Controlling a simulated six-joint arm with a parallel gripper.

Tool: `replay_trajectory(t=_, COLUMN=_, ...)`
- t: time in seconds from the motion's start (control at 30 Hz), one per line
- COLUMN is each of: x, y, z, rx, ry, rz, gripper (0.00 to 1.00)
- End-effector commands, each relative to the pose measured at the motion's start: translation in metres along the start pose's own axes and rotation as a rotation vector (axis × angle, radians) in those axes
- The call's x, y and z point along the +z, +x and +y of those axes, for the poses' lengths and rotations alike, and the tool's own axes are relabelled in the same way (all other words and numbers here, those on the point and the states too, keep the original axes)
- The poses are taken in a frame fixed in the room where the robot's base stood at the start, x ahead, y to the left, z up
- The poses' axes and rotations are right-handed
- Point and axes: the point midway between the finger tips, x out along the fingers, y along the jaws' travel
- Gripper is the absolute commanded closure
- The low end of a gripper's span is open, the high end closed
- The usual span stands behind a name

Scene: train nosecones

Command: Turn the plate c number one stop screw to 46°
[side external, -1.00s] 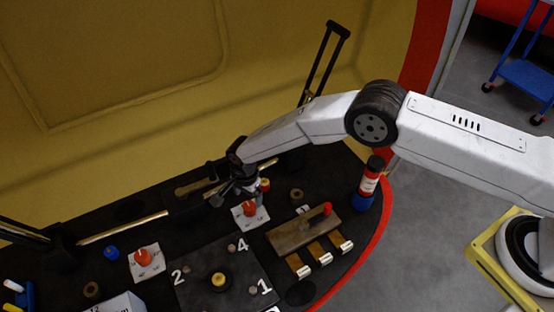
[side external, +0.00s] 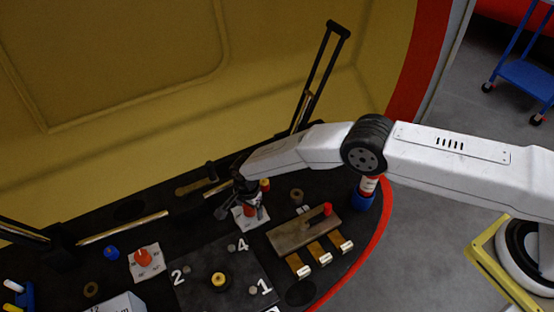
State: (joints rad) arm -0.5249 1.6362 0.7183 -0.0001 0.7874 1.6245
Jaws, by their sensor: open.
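A dark square plate (side external: 207,290) lies near the bottom centre, with white numerals 1, 2 and 4 and a yellow knob (side external: 218,279) in its middle. No letter naming the plate is legible. My gripper (side external: 235,210) is open and appears empty, beyond the plate's far edge. It partly covers a white card (side external: 250,226) with a red knob.
Another white card with a red knob (side external: 143,257) lies left of the plate. A brown block (side external: 300,232) with a red peg and brass-coloured strips stands to the right. A red-and-blue bottle (side external: 363,197) is partly behind my arm.

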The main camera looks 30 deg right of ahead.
Motion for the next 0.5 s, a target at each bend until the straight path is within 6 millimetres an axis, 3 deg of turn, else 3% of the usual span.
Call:
replay_trajectory(t=0.07, x=0.0, y=-0.0001, z=0.0, rx=0.0, ry=0.0, rz=0.0, gripper=0.09)
replay_trajectory(t=0.1, x=0.0, y=-0.0001, z=0.0, rx=0.0, ry=0.0, rz=0.0, gripper=0.16)
replay_trajectory(t=0.37, x=0.0, y=-0.0002, z=0.0, rx=0.0, ry=0.0, rz=0.0, gripper=0.98)
replay_trajectory(t=0.5, x=0.0, y=-0.0003, z=0.0001, rx=0.001, ry=-0.002, rz=0.0, gripper=1.0)
